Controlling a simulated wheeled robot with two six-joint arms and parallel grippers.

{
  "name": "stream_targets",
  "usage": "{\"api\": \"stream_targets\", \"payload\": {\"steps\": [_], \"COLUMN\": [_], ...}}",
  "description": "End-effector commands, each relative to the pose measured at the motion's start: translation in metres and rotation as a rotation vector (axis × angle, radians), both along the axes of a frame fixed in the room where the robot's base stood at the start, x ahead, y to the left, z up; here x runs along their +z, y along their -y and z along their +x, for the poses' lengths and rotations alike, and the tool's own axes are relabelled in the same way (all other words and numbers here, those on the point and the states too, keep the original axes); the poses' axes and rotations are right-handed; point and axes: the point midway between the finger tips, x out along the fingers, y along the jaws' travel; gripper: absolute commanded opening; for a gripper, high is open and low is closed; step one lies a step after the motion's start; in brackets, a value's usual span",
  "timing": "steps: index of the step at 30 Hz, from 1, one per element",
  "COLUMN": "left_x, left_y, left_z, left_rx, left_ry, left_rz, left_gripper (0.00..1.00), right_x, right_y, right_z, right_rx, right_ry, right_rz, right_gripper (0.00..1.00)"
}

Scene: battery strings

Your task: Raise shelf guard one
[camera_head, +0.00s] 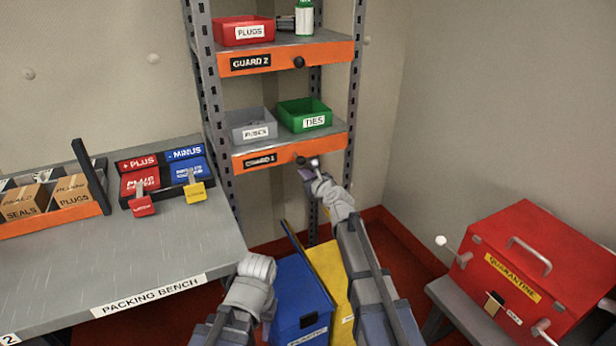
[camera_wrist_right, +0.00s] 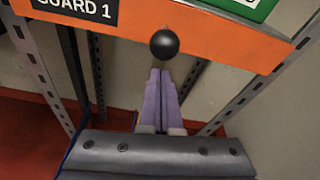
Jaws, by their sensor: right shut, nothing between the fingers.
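Shelf guard one is the orange board marked GUARD 1 (camera_head: 325,144) along the front of the lower rack shelf; it also shows in the right wrist view (camera_wrist_right: 225,38). Its round black knob (camera_head: 300,160) also shows in the wrist view (camera_wrist_right: 164,43). My right gripper (camera_head: 308,172) is just below the knob. In the wrist view its purple fingers (camera_wrist_right: 160,72) are shut and empty, with tips just under the knob; I cannot tell whether they touch it. My left gripper (camera_head: 258,270) is low, in front of the bench; its fingers are not clear.
The lower shelf holds a grey bin (camera_head: 252,125) and a green TIES bin (camera_head: 304,115). GUARD 2 (camera_head: 325,54) is above. A packing bench (camera_head: 150,255) is left, a red quarantine box (camera_head: 525,260) right. Blue (camera_head: 300,300) and yellow (camera_head: 328,265) bins stand below.

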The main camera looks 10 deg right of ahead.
Motion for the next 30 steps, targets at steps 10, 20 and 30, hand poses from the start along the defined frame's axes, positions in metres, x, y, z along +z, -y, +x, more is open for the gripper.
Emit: {"api": "stream_targets", "payload": {"steps": [10, 20, 30], "left_x": [0.012, 0.014, 0.054], "left_y": [0.000, 0.000, 0.000], "left_z": [0.000, 0.000, 0.000], "left_rx": [0.000, 0.000, 0.000], "left_ry": [0.000, 0.000, 0.000], "left_rz": [0.000, 0.000, 0.000], "left_gripper": [0.39, 0.39, 0.39], "right_x": [0.012, 0.014, 0.054], "right_y": [-0.002, -0.001, -0.001], "right_z": [-0.002, -0.002, -0.002], "right_rx": [0.000, 0.000, -0.001], "right_ry": [0.000, 0.000, 0.001], "right_rz": [-0.001, -0.001, 0.000], "right_gripper": [0.00, 0.00, 0.00]}}
